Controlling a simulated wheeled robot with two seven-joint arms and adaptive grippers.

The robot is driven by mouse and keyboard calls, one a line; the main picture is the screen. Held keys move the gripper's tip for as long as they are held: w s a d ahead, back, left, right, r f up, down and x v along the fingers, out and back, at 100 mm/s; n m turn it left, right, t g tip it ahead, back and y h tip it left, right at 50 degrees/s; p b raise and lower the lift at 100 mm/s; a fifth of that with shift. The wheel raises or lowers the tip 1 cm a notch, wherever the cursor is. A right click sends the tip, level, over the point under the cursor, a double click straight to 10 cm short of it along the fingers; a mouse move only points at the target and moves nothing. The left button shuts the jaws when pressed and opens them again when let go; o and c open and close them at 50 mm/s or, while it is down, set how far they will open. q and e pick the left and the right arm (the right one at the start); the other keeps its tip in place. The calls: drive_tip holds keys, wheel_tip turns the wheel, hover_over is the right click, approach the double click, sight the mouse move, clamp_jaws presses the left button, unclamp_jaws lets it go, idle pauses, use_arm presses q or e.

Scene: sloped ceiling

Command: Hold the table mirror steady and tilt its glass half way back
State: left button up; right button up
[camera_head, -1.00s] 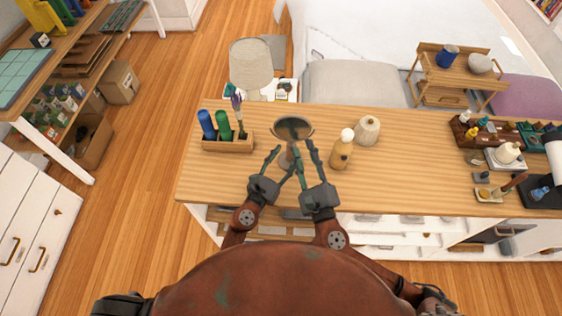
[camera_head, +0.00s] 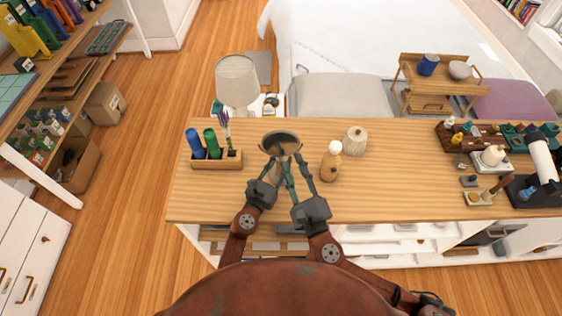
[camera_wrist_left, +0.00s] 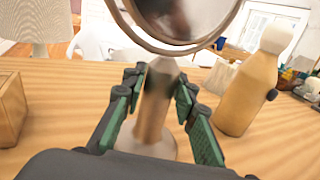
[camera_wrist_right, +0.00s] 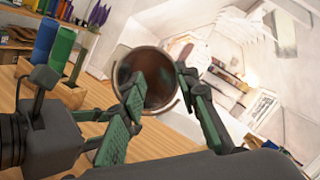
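The table mirror (camera_head: 281,138) stands on the wooden table near its middle, a round glass in a metal rim on a tapered stand. In the left wrist view, the stand (camera_wrist_left: 157,105) is between the fingers of my left gripper (camera_wrist_left: 160,82), which appear closed against its sides. The glass (camera_wrist_left: 178,15) is above them. My right gripper (camera_wrist_right: 160,78) is open at the mirror's rim (camera_wrist_right: 147,78). One finger overlaps the lower part of the glass and the other is by its right edge. I cannot tell whether they touch the rim.
A wooden holder (camera_head: 217,163) with blue and green cylinders is left of the mirror. A tan bottle (camera_head: 331,162) and a pale ribbed vase (camera_head: 355,141) stand close on the right. A lamp (camera_head: 237,82) is behind.

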use_arm(q)
clamp_jaws()
use_arm(e)
drive_tip(key=shift+c, duration=0.4)
